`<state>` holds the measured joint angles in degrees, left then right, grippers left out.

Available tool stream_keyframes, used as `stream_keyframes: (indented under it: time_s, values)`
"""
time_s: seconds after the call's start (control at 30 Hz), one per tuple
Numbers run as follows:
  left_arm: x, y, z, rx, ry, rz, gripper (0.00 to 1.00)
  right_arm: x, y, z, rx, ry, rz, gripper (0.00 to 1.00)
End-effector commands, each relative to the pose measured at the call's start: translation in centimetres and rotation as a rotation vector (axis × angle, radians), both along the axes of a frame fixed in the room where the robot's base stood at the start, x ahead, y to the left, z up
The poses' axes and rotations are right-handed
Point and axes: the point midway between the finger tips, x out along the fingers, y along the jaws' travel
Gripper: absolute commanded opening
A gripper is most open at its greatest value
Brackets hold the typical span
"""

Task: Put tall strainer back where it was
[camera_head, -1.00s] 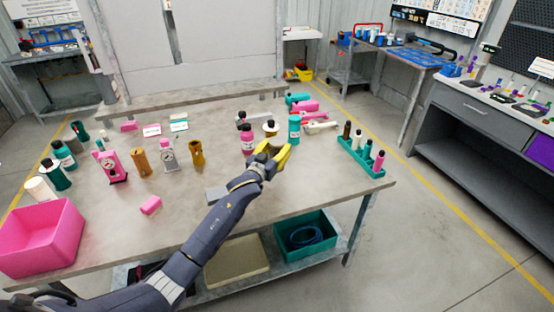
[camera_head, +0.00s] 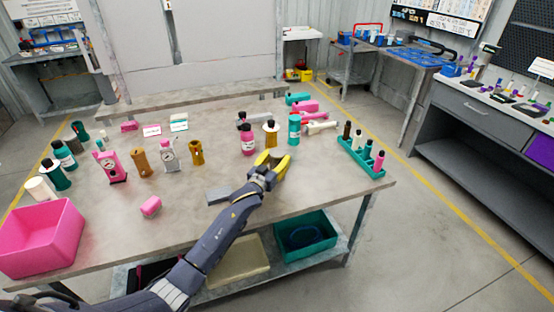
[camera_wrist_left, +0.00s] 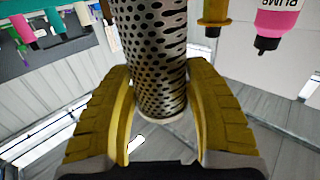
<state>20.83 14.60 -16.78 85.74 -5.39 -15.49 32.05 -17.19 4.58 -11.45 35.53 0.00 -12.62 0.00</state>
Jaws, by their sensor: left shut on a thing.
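My left gripper (camera_head: 271,162) has yellow fingers and is over the middle-right part of the table. In the left wrist view its fingers (camera_wrist_left: 162,115) are shut around a tall strainer (camera_wrist_left: 155,55), a grey metal cylinder full of dark holes with a pale rim at one end. The strainer runs lengthwise between the fingers and out of the top of that view. In the head view I cannot make out the strainer clearly. My right gripper is not in view.
A pink bottle (camera_head: 247,140), an amber bottle with a white collar (camera_head: 270,133) and a teal cylinder (camera_head: 294,129) stand just behind the gripper. A teal rack (camera_head: 350,160) is to the right. A grey block (camera_head: 218,195) lies left of my arm. A pink bin (camera_head: 40,245) is far left.

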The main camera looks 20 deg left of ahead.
Motion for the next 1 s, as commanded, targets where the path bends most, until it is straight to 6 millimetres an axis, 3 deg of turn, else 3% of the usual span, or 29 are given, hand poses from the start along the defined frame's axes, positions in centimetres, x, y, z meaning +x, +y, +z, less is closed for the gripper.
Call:
stream_keyframes:
  time_s: [0.5,0.53,0.7,1.0]
  values:
    - [0.01,-0.03,-1.01,-0.001,-0.001,0.000,0.21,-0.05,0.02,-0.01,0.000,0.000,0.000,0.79]
    - [0.00,-0.02,-1.06,-0.001,0.000,0.000,0.56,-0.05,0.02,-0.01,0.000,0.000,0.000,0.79]
    - [0.00,-0.01,-1.06,-0.001,0.000,0.000,0.75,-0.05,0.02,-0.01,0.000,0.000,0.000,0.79]
    - [0.00,0.01,-0.85,0.000,0.000,0.000,0.75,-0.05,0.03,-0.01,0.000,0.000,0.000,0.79]
